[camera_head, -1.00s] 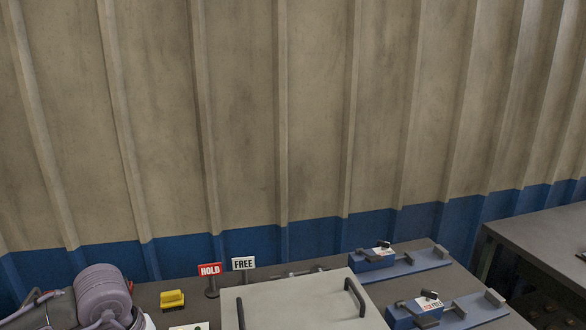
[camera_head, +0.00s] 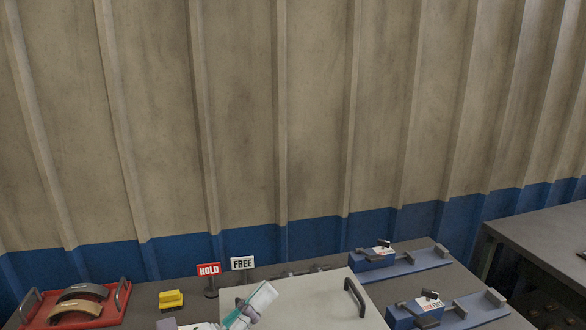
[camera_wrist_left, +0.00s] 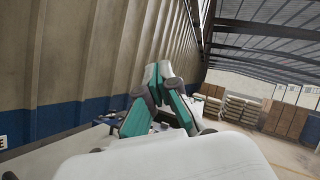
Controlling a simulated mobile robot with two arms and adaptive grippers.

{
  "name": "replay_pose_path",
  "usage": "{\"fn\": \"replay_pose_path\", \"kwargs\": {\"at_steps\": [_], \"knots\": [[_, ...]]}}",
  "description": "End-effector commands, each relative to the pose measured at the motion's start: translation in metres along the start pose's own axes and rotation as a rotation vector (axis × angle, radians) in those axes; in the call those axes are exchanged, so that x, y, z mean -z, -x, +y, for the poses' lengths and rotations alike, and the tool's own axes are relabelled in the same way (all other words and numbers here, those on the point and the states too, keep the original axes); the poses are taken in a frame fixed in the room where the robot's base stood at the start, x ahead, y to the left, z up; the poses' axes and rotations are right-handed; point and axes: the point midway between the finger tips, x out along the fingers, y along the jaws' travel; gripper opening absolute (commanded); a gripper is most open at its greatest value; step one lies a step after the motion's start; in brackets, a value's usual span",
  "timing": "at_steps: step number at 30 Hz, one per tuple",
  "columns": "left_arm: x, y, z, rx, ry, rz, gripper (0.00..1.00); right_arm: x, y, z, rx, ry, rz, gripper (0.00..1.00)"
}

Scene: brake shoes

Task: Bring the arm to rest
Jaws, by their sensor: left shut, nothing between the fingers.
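My left gripper (camera_head: 262,297) shows at the bottom middle of the head view, in front of the pale grey panel with dark handles (camera_head: 309,300). Its white and teal fingers point up and to the right. In the left wrist view the fingers (camera_wrist_left: 158,72) come together at their tips, shut with nothing between them. The rest of the left arm is mostly below the head view's lower edge. My right gripper is in neither view.
A red tray (camera_head: 26,311) holds curved brake shoes (camera_head: 79,291) at left. A yellow block (camera_head: 171,299), the HOLD sign (camera_head: 208,270) and the FREE sign (camera_head: 243,263) stand behind the gripper. Blue fixtures (camera_head: 421,260) are at right. A corrugated wall stands behind.

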Motion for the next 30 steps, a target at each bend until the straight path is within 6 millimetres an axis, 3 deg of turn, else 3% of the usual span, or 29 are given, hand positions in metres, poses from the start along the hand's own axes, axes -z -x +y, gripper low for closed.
{"fn": "replay_pose_path", "kwargs": {"at_steps": [2,5,7,10,15,18,28,30], "knots": [[-0.014,0.024,0.042,-0.233,0.359,-0.180,0.00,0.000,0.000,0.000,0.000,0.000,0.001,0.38],[-0.009,0.075,0.098,-0.524,0.781,-0.411,0.00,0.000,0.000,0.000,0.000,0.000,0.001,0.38],[0.010,0.117,0.125,-0.711,1.028,-0.560,0.00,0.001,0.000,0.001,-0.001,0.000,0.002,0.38],[0.047,0.179,0.146,-0.961,1.321,-0.767,0.00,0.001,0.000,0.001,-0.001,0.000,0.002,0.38],[0.107,0.261,0.140,-1.297,1.633,-1.049,0.00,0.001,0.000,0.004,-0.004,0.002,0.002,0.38],[0.132,0.294,0.126,-1.445,1.735,-1.174,0.00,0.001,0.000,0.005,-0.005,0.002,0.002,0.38],[0.190,0.370,0.062,-1.859,1.907,-1.515,0.00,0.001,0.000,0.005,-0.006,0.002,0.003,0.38],[0.207,0.373,0.082,-1.860,1.895,-1.505,0.00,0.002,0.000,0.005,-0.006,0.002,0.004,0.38]]}}
